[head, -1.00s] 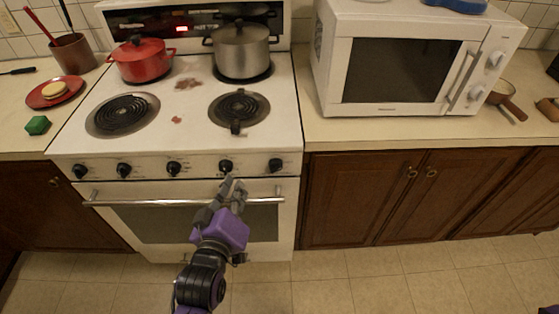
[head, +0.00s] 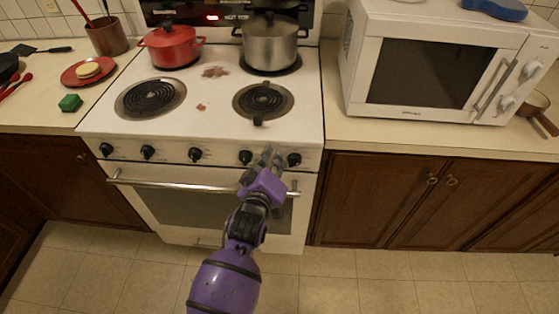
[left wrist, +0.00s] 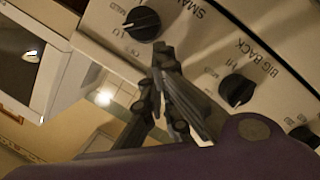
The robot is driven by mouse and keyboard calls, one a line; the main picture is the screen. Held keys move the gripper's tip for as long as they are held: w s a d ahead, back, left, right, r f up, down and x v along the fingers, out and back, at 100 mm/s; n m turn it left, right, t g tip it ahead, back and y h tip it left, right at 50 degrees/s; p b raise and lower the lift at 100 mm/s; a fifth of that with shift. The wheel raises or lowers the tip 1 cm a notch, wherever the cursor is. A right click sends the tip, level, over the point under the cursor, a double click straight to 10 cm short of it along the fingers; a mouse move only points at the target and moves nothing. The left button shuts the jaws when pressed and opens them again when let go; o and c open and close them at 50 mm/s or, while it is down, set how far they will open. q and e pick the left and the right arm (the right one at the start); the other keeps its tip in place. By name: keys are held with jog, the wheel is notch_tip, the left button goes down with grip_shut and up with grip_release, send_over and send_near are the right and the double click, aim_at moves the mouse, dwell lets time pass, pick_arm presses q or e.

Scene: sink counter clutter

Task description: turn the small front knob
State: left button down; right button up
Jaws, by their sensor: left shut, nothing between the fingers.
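The stove front has a row of black knobs. The rightmost knob (head: 294,160) also shows in the left wrist view (left wrist: 142,24), beside a label starting "SMA", the rest out of frame. The knob to its left (head: 245,157) has the label "BIG BACK" in the left wrist view (left wrist: 236,90). My left gripper (head: 272,155) is shut and empty, its fingertips (left wrist: 163,58) at the panel between these two knobs. I cannot tell whether the tips touch the panel. It grips neither knob. My right gripper is not in view.
The oven handle (head: 200,187) runs below the knobs, under my left gripper. A red pot (head: 170,47) and a steel pot (head: 270,45) stand on the back burners. A white microwave (head: 440,70) sits on the right counter. The front burners are bare.

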pick_arm(q)
jog(key=shift+d+f, duration=0.4)
jog(key=shift+d, duration=0.15)
jog(key=shift+f+n, duration=0.25)
jog(key=shift+n, duration=0.05)
